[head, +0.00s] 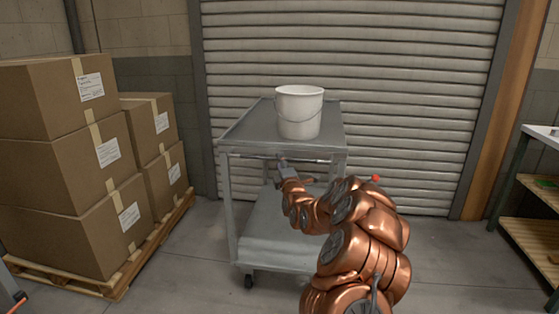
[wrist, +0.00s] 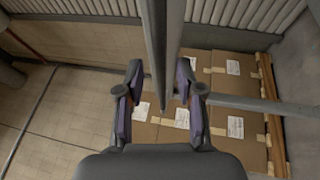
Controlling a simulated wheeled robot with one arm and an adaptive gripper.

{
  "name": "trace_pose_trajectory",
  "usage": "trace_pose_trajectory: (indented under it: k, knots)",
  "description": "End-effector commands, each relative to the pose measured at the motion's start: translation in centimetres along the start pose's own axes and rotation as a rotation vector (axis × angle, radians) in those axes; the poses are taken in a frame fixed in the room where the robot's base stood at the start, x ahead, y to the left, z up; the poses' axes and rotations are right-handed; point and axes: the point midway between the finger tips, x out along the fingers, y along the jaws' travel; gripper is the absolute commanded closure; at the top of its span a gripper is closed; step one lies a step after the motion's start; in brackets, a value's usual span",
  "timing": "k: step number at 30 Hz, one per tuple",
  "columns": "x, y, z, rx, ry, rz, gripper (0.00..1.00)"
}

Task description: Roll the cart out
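The grey metal cart (head: 240,132) stands in front of a shutter door, with a top tray, a lower shelf (head: 275,243) and casters. A thin handle bar (head: 250,156) runs along its near top side. My gripper (head: 284,162) is at the middle of that bar. In the wrist view, my gripper (wrist: 159,68) has its two fingers apart, one on each side of a grey bar (wrist: 155,30) that runs up between them. I see a gap at the left finger; contact at the right finger is unclear.
A white bucket (head: 300,112) stands on the cart's top tray. Stacked cardboard boxes (head: 75,160) on a wooden pallet (head: 150,250) are close at the left. A workbench (head: 540,190) is at the right. The floor (head: 450,255) between cart and bench is clear.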

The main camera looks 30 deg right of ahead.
Motion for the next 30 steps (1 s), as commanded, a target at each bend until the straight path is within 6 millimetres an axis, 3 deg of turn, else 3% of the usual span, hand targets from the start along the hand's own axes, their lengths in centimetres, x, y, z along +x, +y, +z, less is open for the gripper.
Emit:
trace_pose_trajectory:
  k: [9,23,30]
  knots:
    - [2.2,-0.2,-0.1,0.000,0.001,-0.002,0.63]
    - [2.8,-0.1,0.0,0.000,0.000,-0.002,0.63]
    - [2.8,-0.1,0.0,0.000,0.000,-0.002,0.86]
